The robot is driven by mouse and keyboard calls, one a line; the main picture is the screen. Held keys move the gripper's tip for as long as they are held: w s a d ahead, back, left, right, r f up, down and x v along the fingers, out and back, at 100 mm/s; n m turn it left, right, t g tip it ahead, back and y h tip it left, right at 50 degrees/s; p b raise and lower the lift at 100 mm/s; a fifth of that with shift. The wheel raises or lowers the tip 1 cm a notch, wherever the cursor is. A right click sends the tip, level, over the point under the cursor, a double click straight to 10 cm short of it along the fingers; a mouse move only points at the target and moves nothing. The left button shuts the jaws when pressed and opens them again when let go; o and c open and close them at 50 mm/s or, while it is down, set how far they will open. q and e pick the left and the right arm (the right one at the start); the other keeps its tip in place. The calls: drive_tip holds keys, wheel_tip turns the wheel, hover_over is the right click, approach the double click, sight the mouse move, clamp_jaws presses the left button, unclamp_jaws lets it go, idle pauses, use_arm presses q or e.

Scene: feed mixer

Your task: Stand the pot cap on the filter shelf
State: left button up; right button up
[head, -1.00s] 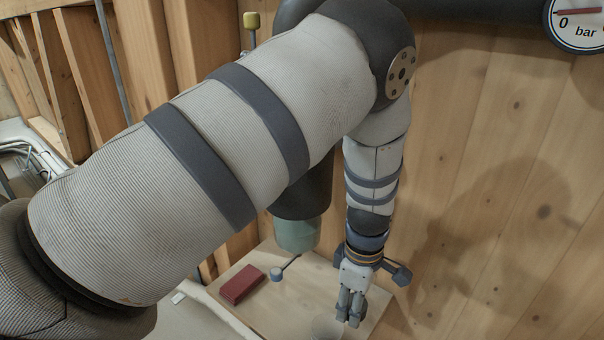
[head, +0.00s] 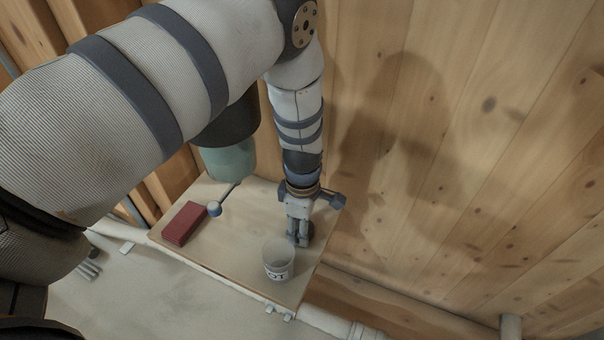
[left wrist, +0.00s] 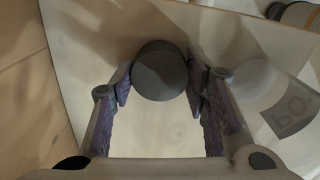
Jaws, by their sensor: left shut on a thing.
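The pot cap, a dark round disc, is between the purple-padded fingers of my left gripper (left wrist: 160,84) in the left wrist view, where its face (left wrist: 160,68) shows. In the head view my left gripper (head: 299,241) points down over the right part of the wooden filter shelf (head: 236,228). There the cap is mostly hidden behind the fingers. I cannot tell whether the cap touches the shelf. A clear pot (head: 278,262) with dark lettering stands upright on the shelf just in front of the gripper; it also shows in the left wrist view (left wrist: 285,100). My right gripper is out of view.
A red block (head: 184,223) lies at the shelf's left side. A greenish filter bowl (head: 229,158) hangs above the shelf's back, with a small blue-grey knob (head: 214,209) below it. A plank wall (head: 440,150) rises on the right. The shelf's middle is clear.

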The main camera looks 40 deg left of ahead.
use_arm(q)
drive_tip(key=shift+c, duration=0.7)
drive_tip(key=o, duration=1.4)
wheel_tip(320, 180, up, 12)
drive_tip(key=p, duration=0.2)
drive_tip(key=shift+p, duration=0.3)
